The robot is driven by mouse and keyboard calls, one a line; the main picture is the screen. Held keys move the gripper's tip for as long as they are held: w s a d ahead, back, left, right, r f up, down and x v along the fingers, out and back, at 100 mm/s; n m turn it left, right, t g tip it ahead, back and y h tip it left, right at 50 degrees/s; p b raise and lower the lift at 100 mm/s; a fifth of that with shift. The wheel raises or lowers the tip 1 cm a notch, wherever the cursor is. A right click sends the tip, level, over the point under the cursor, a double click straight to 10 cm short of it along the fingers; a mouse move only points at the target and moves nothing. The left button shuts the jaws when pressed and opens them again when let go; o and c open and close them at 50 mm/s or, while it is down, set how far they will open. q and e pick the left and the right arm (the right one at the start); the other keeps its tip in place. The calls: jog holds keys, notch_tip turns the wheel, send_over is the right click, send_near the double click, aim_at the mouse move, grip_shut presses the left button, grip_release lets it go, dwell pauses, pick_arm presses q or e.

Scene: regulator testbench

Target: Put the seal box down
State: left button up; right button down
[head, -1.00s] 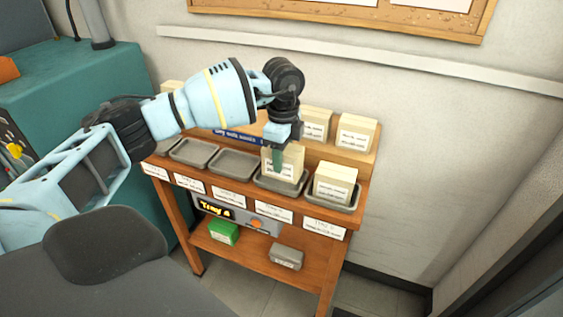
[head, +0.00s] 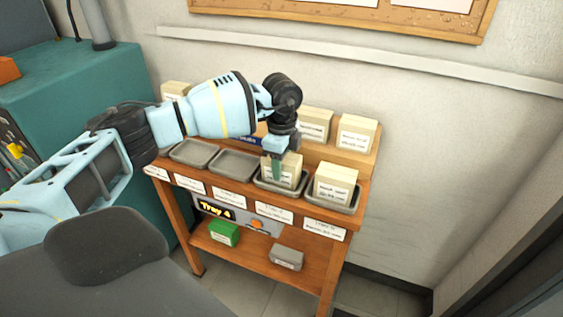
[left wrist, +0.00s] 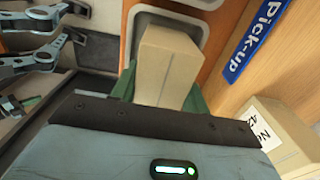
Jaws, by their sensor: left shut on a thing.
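The seal box is a cream box with a white label (head: 284,171), in the second grey tray from the right (head: 268,187) on the wooden bench. My left gripper (head: 275,168) comes down from above with its green fingers shut on this box. In the left wrist view the box (left wrist: 168,65) sits between the green fingers (left wrist: 163,88). Whether its underside touches the tray floor is hard to tell. My right gripper is not in view.
Another cream box (head: 335,184) stands in the tray to the right. Two empty trays (head: 233,166) lie to the left. More boxes (head: 357,136) stand on the raised back shelf. A green box (head: 224,233) and a grey box (head: 286,257) are on the lower shelf.

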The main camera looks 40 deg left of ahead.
pick_arm(q)
jog(key=o, duration=1)
jog(key=shift+f, duration=0.15)
jog(key=shift+o, duration=0.2)
notch_tip(320, 180, up, 12)
jog(key=shift+r, duration=0.2)
